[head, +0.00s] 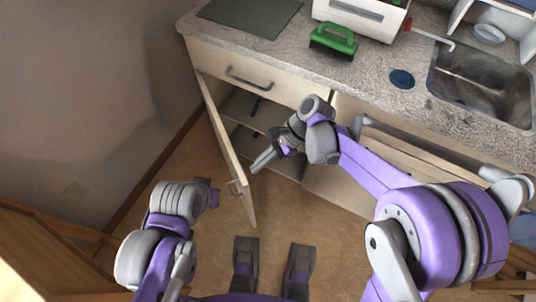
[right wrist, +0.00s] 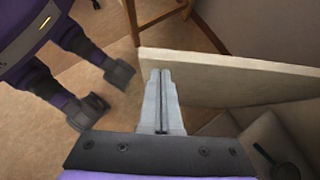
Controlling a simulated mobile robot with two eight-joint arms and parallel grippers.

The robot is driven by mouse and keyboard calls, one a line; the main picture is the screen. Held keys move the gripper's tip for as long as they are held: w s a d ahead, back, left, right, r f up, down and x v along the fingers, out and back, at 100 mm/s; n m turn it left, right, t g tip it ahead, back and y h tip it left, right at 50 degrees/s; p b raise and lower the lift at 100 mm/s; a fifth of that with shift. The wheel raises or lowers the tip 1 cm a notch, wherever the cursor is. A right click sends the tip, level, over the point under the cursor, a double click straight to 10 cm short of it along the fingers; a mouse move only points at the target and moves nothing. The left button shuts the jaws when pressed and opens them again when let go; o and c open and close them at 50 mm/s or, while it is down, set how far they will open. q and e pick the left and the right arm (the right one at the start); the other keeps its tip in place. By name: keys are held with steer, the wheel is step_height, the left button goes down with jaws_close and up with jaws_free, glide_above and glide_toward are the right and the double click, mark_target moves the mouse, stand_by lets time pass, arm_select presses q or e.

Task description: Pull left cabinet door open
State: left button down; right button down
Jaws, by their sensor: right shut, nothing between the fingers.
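The left cabinet door (head: 223,140) is a pale panel hinged at the left of the cabinet. It stands open, swung well out from the front, with its bar handle (head: 236,188) near the free edge. My right gripper (head: 254,169) is shut and empty, on the inner side of the door near its free end. In the right wrist view my shut fingertips (right wrist: 161,73) overlap the edge of the door (right wrist: 235,80); I cannot tell whether they touch it. My left arm is bent at the lower left, and its fingers do not show.
The open cabinet (head: 240,107) shows a shelf inside. A closed drawer (head: 245,75) with a bar handle is above it. The counter (head: 375,70) holds a green-handled brush (head: 333,40) and a sink (head: 480,85). A wall is on the left; wooden furniture (head: 45,250) stands at lower left.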

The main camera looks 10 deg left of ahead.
arm_select(q)
steer(key=shift+f, duration=0.2)
arm_select(e)
steer(key=shift+x, duration=0.9)
